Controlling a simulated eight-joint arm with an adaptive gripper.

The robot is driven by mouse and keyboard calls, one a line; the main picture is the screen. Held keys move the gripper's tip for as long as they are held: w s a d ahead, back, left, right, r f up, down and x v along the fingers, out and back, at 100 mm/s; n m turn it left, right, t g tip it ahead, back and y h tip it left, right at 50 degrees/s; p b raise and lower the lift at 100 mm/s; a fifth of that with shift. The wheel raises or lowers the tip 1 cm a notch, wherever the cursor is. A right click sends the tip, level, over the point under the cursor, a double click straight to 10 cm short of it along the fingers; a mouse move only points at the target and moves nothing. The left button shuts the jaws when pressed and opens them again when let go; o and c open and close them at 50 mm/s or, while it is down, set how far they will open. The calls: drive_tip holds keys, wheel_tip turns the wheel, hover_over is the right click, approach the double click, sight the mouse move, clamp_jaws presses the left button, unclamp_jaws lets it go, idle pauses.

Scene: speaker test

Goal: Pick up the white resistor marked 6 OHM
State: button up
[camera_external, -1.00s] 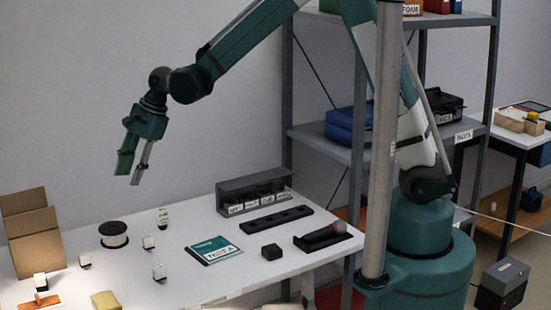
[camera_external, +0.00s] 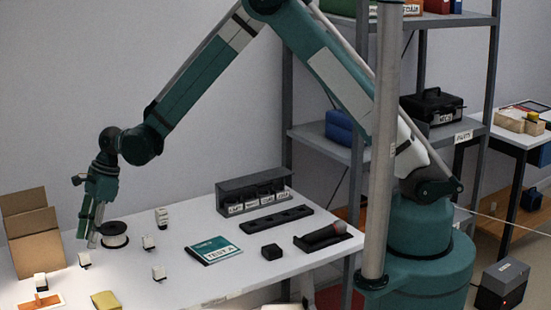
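Several small white blocks with dark bases stand on the white table. One block (camera_external: 84,259) is just below my gripper, others are at the middle (camera_external: 148,243), front (camera_external: 159,272), back (camera_external: 161,217) and far left (camera_external: 40,281). Their markings are too small to read, so I cannot tell which is the 6 OHM resistor. My gripper (camera_external: 88,241) points down, its two fingers apart with nothing seen between them. It appears a little above the block below it; the exact gap is unclear.
A wire spool (camera_external: 114,236) stands just right of my fingers. An open cardboard box (camera_external: 32,235) is at the left, a yellow pad (camera_external: 105,301) at the front.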

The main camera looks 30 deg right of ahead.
sight(85, 253)
idle(0.3)
drive_tip(key=shift+x, duration=1.3)
drive_tip(key=shift+b+x, duration=0.45)
drive_tip(key=shift+x, duration=2.15)
drive_tip(key=shift+c, duration=0.4)
drive_tip(key=c, duration=0.9)
